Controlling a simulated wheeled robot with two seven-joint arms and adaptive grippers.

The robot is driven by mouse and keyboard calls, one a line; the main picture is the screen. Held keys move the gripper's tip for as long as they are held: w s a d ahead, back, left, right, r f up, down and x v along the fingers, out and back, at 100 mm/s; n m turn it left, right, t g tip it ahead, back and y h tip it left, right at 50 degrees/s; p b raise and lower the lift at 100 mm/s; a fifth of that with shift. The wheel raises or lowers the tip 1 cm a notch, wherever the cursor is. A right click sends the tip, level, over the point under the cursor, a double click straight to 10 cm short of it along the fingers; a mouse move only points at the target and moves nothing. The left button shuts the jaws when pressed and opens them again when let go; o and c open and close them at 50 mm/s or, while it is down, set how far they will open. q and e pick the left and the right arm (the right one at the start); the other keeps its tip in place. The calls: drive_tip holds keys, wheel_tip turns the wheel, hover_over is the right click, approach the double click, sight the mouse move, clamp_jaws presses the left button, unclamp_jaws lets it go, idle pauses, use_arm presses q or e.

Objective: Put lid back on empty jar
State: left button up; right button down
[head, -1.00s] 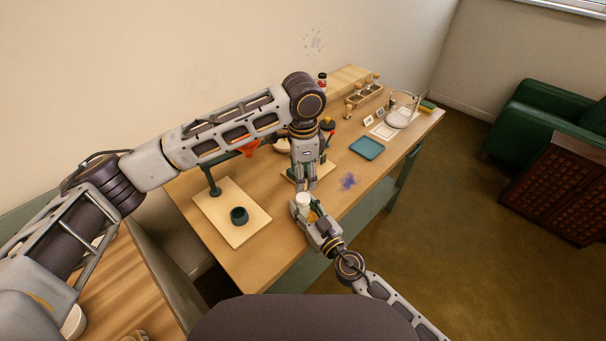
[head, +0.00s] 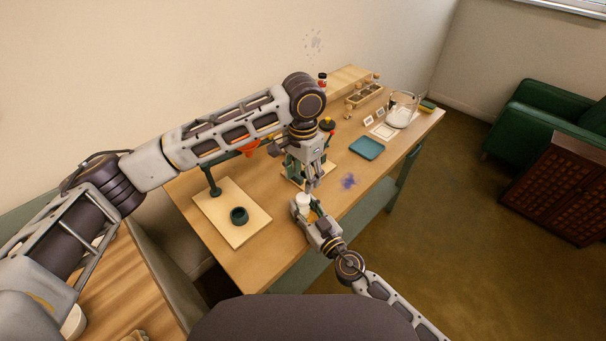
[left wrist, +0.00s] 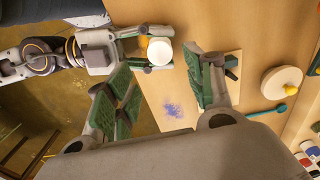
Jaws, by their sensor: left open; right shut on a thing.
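My right gripper (head: 305,207) is shut on a small jar with a white round top (head: 303,200), held upright near the table's front edge. In the left wrist view the white top (left wrist: 160,52) shows between the right gripper's green pads, with an orange-yellow patch beside it. I cannot tell whether the white top is a separate lid seated on the jar. My left gripper (head: 309,184) is open just above and behind the jar. Its spread green fingers (left wrist: 167,85) also show in the left wrist view, with nothing between them; the white top lies beyond them.
A blue pigment stain (head: 348,181) marks the table beside the grippers. A teal tray (head: 367,148), a glass vessel (head: 402,110) and a board with a dark cup (head: 239,215) stand apart. A pale disc with a yellow knob (left wrist: 282,82) lies near a teal spoon (left wrist: 285,110).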

sight(303, 197)
use_arm(q)
drive_tip(key=shift+f, duration=0.2)
drive_tip(key=shift+f, duration=3.85)
drive_tip(key=shift+c, duration=0.4)
drive_tip(key=c, duration=1)
drive_tip(key=o, duration=1.2)
drive_tip(key=shift+r, duration=0.15)
drive_tip(key=shift+r, duration=5.9)
